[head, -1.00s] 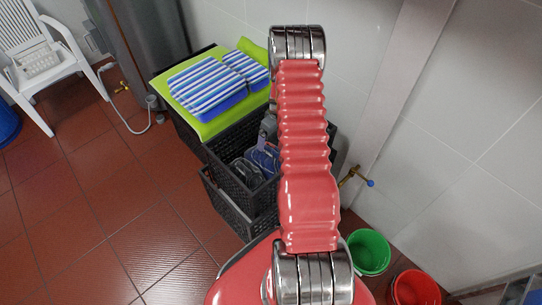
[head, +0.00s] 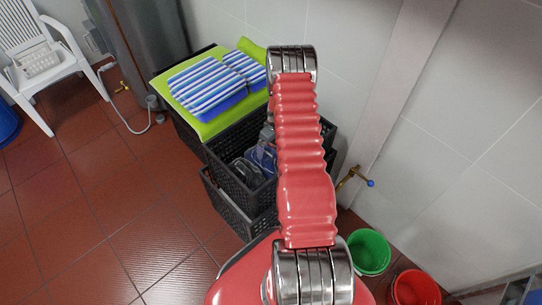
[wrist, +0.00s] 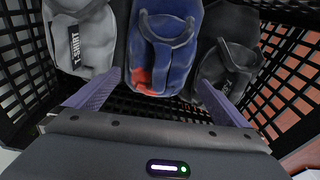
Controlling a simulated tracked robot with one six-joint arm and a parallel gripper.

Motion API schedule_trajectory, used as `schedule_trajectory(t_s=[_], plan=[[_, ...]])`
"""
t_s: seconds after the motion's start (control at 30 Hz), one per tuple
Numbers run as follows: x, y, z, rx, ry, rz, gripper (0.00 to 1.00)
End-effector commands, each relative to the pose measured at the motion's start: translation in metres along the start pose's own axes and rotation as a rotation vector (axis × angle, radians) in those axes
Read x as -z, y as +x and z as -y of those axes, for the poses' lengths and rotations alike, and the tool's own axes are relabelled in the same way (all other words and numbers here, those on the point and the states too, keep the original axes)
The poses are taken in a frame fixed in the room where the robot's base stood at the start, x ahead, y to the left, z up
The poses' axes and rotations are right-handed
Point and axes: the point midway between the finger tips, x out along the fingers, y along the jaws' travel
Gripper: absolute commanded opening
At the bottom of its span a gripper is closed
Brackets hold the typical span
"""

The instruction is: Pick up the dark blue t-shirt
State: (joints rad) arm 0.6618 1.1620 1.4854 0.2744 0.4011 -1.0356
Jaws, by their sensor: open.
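In the wrist view, three folded t-shirts sit side by side in a black crate (wrist: 22,70): a grey one (wrist: 72,42) at left, a dark blue one (wrist: 176,72) with a red patch in the middle, and a near-black one (wrist: 228,70) at right. My gripper (wrist: 160,80) is open, its purple fingers pointing into the crate on either side of the dark blue t-shirt's near end. I cannot tell whether they touch it. In the head view, the dark blue t-shirt (head: 262,157) shows partly in the crate, beside my arm, which hides my gripper.
The crate (head: 233,183) stands on another crate (head: 227,207). Behind it, blue-striped cloths (head: 205,86) lie on a green cloth (head: 198,125). A tiled wall (head: 365,95) and brass tap (head: 350,178) are at right. Green (head: 369,252) and red (head: 415,288) buckets stand nearby.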

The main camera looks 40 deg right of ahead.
Motion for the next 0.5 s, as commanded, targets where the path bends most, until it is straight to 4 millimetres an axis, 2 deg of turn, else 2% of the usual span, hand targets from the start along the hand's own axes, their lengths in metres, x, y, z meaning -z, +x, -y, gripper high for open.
schedule_trajectory(t_s=[0.17, 0.5], plan=[[-0.001, 0.015, 0.001, 0.001, -0.001, 0.001, 1.00], [0.000, 0.017, 0.000, 0.000, -0.001, 0.000, 1.00]])
